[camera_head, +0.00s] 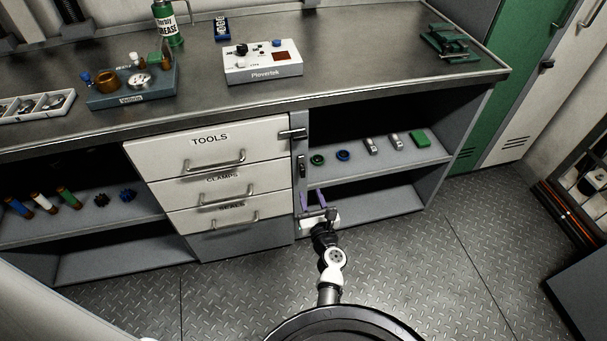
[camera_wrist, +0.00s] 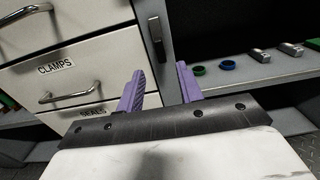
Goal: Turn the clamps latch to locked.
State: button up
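The clamps drawer (camera_head: 222,190) is the middle of three labelled white drawers and looks closed. It also shows at the left in the wrist view (camera_wrist: 88,72). On the grey post right of it is a dark, upright latch (camera_head: 302,167), seen near the top of the wrist view (camera_wrist: 156,30). It appears to be the clamps latch. My gripper (camera_head: 312,192) is low in front of the post. Its two purple fingers are spread with nothing between them, below the latch in the wrist view (camera_wrist: 160,68). They look apart from the latch.
Another latch (camera_head: 293,134) lies level beside the tools drawer (camera_head: 208,145). The seals drawer (camera_head: 215,213) is below the clamps drawer. Right of the post, an open shelf (camera_head: 375,160) holds rings and small blocks. The worktop (camera_head: 350,75) overhangs above. The floor (camera_head: 400,260) is clear.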

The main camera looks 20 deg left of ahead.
aim_at(303, 174)
jog(key=b+x, duration=0.1)
jog(key=x, duration=0.8)
jog(key=shift+w+a, duration=0.15)
grip_shut()
